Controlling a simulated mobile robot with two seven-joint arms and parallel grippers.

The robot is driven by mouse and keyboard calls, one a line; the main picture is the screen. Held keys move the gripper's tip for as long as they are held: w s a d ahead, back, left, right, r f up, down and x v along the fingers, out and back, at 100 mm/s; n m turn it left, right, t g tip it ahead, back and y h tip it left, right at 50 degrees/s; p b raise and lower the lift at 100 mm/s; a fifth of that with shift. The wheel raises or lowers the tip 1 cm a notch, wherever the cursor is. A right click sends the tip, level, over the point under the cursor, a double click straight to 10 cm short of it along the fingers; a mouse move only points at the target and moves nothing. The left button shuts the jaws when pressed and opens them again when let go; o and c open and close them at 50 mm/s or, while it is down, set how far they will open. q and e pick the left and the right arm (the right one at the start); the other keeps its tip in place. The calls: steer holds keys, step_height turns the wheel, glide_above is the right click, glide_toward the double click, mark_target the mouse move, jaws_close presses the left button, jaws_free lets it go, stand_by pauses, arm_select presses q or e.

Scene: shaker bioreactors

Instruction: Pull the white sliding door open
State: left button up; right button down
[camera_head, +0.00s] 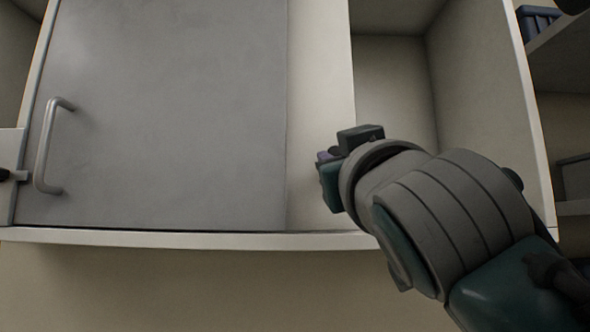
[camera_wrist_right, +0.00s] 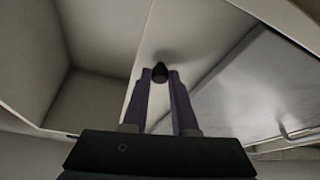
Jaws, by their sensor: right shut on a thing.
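The white sliding door (camera_head: 318,75) shows as a pale upright strip between the grey door and the open compartment. The grey door hides the rest of it. My right gripper (camera_head: 328,160) is at the strip's lower part, reaching in from the right; the wrist hides much of its fingers. My left gripper is not in view.
The grey door (camera_head: 170,110) with a metal bar handle (camera_head: 47,145) covers the left part of the cabinet. The open compartment (camera_head: 395,95) right of the white door looks empty. Shelves (camera_head: 565,45) stand further right. A white piece with a dark fitting shows at the left edge.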

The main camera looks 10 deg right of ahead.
steer(key=shift+a, duration=0.4)
steer(key=c, duration=1)
jaws_free()
steer(key=b+v, duration=0.5)
steer(key=v, duration=0.5)
steer(key=shift+w, duration=0.1)
